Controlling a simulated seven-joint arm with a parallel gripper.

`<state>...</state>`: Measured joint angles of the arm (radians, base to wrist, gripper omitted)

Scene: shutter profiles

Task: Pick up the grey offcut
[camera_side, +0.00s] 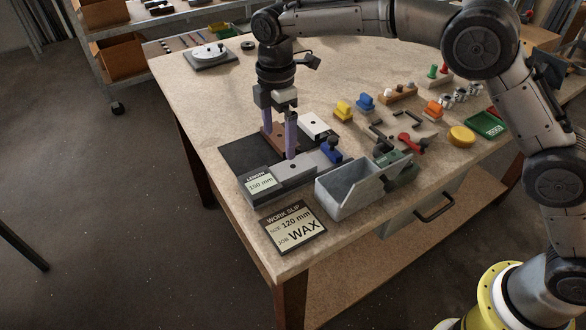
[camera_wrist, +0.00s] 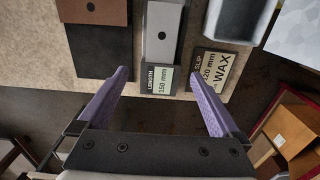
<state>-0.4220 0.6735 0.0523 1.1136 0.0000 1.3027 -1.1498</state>
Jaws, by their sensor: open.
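A grey block with a dark round hole (camera_side: 296,167) lies in line with the dark block labelled "LENGTH 150 mm" (camera_side: 262,184); it is the piece that best fits the grey offcut. In the wrist view the grey block (camera_wrist: 164,20) is at top centre, beyond the fingertips, with the length label (camera_wrist: 159,79) nearer. My gripper (camera_side: 279,140) has two purple fingers, open, pointing down over the dark mat (camera_side: 237,152). A brown block (camera_side: 272,137) shows behind and between them in the side view, and at top left in the wrist view (camera_wrist: 93,12). My gripper (camera_wrist: 160,75) holds nothing there.
A grey open bin (camera_side: 345,190) stands right of the grey block, and a "WAX" work slip (camera_side: 294,227) lies at the table's front edge. A blue knob (camera_side: 331,150) and a white block (camera_side: 315,125) are close by. Coloured parts crowd the right; the table's back left is clearer.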

